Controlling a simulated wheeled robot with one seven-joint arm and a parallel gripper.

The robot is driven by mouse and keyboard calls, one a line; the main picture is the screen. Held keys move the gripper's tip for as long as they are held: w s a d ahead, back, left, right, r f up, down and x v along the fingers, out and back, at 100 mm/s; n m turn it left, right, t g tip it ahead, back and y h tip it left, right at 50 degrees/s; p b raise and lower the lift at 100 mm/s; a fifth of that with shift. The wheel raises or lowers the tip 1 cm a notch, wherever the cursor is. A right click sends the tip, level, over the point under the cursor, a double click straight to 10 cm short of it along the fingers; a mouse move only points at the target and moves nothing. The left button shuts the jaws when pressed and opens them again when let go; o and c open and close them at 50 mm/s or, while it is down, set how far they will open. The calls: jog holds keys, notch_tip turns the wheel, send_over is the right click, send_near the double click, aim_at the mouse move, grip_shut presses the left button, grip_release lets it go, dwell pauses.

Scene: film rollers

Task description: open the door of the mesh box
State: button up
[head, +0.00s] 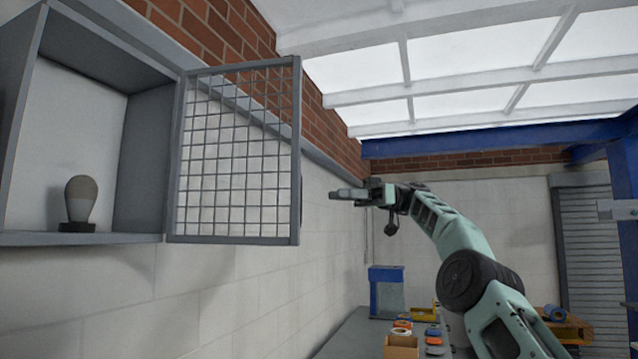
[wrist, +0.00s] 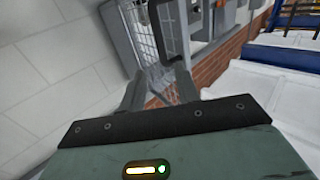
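The grey mesh box (head: 22,120) hangs on the wall at the left of the head view, its front uncovered. Its mesh door (head: 237,160) stands swung out to the right, hinged at the box's right side. The door also shows in the wrist view (wrist: 150,38), with a black handle (wrist: 172,35) beyond the fingers. My gripper (head: 335,194) is to the right of the door's free edge, apart from it in the head view. In the wrist view my gripper's fingers (wrist: 158,80) are spread with nothing between them. The handle is mostly hidden in the head view.
A grey bulb-shaped object (head: 81,200) on a dark base stands inside the box. A bench (head: 345,340) below carries orange and grey items, a brown box (head: 401,347) and a blue cabinet (head: 386,292). The space around my gripper looks free.

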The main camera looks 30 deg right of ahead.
jog(key=d+p, duration=0.3)
jog(key=d, duration=0.3)
jog(key=shift+s, duration=0.45)
jog(key=shift+w, duration=0.1)
